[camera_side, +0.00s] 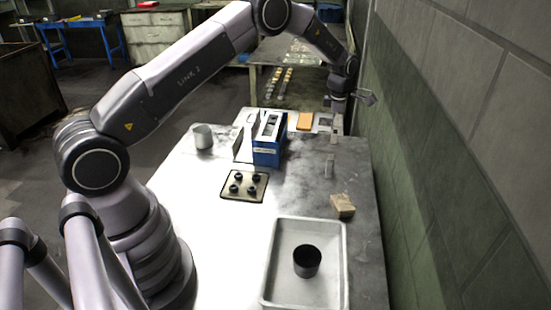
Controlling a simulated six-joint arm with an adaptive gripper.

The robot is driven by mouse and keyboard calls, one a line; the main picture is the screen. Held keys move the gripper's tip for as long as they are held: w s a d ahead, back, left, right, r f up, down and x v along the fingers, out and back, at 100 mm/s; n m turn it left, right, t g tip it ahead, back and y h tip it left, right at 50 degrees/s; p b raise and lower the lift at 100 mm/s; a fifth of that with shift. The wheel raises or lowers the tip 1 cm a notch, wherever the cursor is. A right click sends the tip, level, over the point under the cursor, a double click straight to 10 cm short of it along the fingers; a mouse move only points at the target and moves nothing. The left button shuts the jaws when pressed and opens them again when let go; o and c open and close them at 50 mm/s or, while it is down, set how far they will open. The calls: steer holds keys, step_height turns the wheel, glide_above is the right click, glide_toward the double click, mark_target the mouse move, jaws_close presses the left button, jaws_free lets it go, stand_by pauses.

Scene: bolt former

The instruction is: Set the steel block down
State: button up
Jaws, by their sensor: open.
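The jaws are open. The fingertips are small and hard to make out, and a pale grey shape at them cannot be told clearly from the fingers.
A blue box (269,152) stands left of my gripper, with an orange block (304,121) behind it. A wall rises at right.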

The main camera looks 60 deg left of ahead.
steer(key=s+d+r+m+t, duration=0.1)
steer(key=s+r+m, duration=0.55)
steer(key=r, duration=0.55)
steer(key=s+d+r+m+t, duration=0.1)
steer(key=s+r+m, duration=0.5)
steer(key=r, duration=0.7)
steer(key=s+d+r+m+t, duration=0.1)
steer(key=s+r+m, duration=0.2)
steer(key=s, duration=0.5)
steer(key=s+d+r+m+t, duration=0.1)
steer(key=s+r+m, duration=0.15)
steer(key=s, duration=0.45)
steer(key=s+f+m+t, duration=0.1)
steer(key=s+f+m, duration=0.2)
steer(key=s+m, duration=0.6)
steer(key=s, duration=0.5)
steer(key=shift+t, duration=0.3)
